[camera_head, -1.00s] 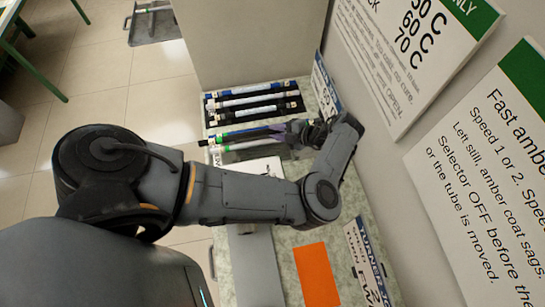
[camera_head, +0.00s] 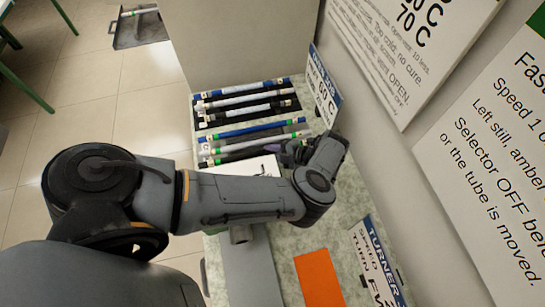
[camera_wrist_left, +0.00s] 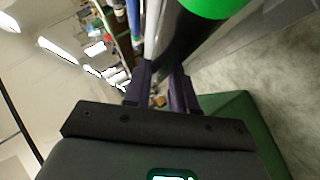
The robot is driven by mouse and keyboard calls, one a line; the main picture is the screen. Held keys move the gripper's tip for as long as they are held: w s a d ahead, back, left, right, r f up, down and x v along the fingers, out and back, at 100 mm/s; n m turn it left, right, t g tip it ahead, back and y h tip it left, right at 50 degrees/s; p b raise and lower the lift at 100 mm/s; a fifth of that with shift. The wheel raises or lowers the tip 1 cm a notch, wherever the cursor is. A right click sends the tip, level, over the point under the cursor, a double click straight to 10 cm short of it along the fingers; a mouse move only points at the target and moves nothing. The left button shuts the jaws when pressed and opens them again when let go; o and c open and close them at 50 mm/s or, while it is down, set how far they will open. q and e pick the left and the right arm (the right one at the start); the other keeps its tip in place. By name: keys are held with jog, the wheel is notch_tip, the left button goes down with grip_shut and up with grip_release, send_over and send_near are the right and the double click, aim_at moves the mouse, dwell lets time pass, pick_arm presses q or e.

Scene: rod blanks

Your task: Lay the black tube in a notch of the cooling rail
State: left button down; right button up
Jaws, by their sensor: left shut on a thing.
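The black tube (camera_head: 238,157) with green bands lies across the near side of the tube group in the head view. My left gripper (camera_head: 292,152) is at its right end, mostly hidden by my own wrist. In the left wrist view, the fingers (camera_wrist_left: 161,92) are closed around the black tube (camera_wrist_left: 182,38), with a large green band close to the camera. A back rack (camera_head: 296,103) holds several tubes. The support under the nearer tubes is largely hidden. I cannot tell which is the cooling rail, or whether the black tube touches a notch. My right gripper is out of view.
A blue tube (camera_head: 250,130) and a white tube with green bands (camera_head: 250,143) lie just behind the black one. A standing sign (camera_head: 323,88) and the wall are close on the right. An orange sheet (camera_head: 318,279) lies on the speckled counter (camera_head: 283,258).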

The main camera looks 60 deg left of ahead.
pick_arm(q)
jog(key=shift+f+b, duration=0.45)
jog(key=shift+f, duration=1.2)
jog(key=shift+f, duration=0.1)
jog(key=c, duration=0.9)
grip_release()
